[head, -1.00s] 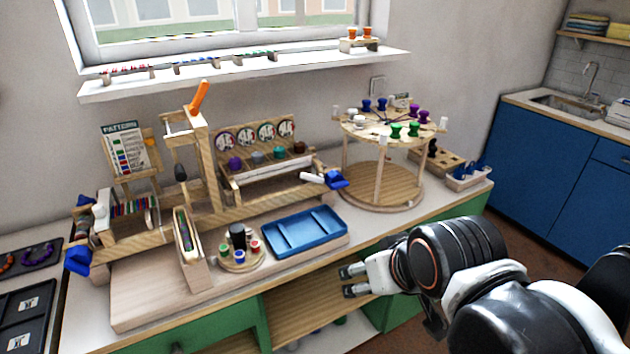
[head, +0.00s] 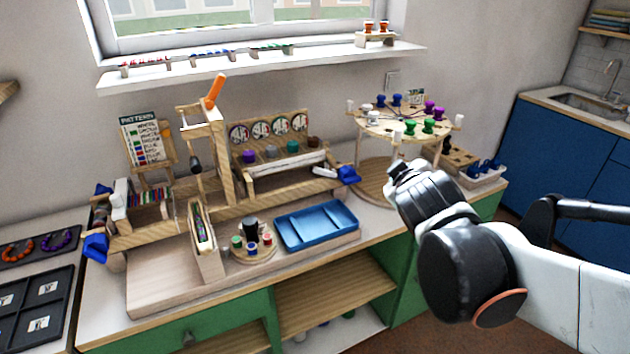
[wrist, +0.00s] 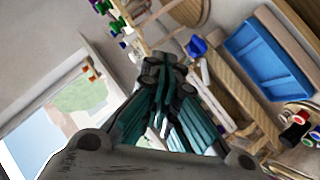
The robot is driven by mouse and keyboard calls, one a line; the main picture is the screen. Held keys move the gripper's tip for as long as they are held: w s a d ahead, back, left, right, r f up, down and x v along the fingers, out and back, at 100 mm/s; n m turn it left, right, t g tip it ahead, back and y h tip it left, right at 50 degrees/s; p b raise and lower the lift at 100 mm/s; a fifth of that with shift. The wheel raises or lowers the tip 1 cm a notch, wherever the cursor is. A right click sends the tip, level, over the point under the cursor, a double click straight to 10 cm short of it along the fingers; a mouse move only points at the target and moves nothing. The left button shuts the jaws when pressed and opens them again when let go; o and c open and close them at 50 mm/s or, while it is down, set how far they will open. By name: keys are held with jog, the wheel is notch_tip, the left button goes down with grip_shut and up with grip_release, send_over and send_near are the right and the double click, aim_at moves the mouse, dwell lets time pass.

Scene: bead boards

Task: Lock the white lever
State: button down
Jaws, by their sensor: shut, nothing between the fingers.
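The white lever (head: 324,172) is a short pale handle at the right end of the wooden bead frame (head: 236,186), beside a blue knob (head: 347,175). It lies nearly flat, sloping slightly. In the wrist view the blue knob (wrist: 197,46) shows just right of my fingertips, with pale bars below it; I cannot clearly tell the lever from them. My gripper (head: 396,167) is right of the lever in the head view, apart from it, its fingers partly hidden by my wrist. In the wrist view my gripper (wrist: 164,68) is shut with nothing between its fingers.
A round peg table (head: 375,122) with coloured pegs stands behind my gripper. A blue tray (head: 316,226) lies in front of the frame, beside a round stand of small pots (head: 254,254). An orange-handled lever (head: 214,90) rises at the frame's left. A window shelf (head: 330,53) runs above.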

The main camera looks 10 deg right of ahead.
jog(key=w+a+r+n+t+y+p, duration=0.1)
jog(key=w+a+n+t+y, duration=0.15)
jog(key=w+n, duration=0.5)
jog(key=w+a+r+n+t+y, duration=0.1)
jog(key=w+a+n+t+y, duration=0.1)
jog(key=w+n+t, duration=0.4)
jog(key=a+f+n+g+y, duration=0.2)
jog(key=f+n, duration=0.3)
jog(key=f, duration=0.1)
jog(key=w+a+f+n+g+y+p, duration=0.1)
jog(key=f+n+g, duration=0.2)
jog(key=f+n, duration=0.2)
jog(key=w+a+f+n+g+y, duration=0.1)
jog(key=a+f+n+g+y, duration=0.1)
jog(key=f+n, duration=0.3)
jog(key=shift+w+a+f+n+y, duration=0.1)
jog(key=shift+a+f+n+y, duration=0.1)
jog(key=shift+f, duration=0.65)
jog(key=shift+a+f+n+y, duration=0.1)
jog(key=shift+f+y, duration=0.05)
jog(key=shift+f, duration=0.7)
jog(key=shift+f+g, duration=0.35)
jog(key=shift+f, duration=0.1)
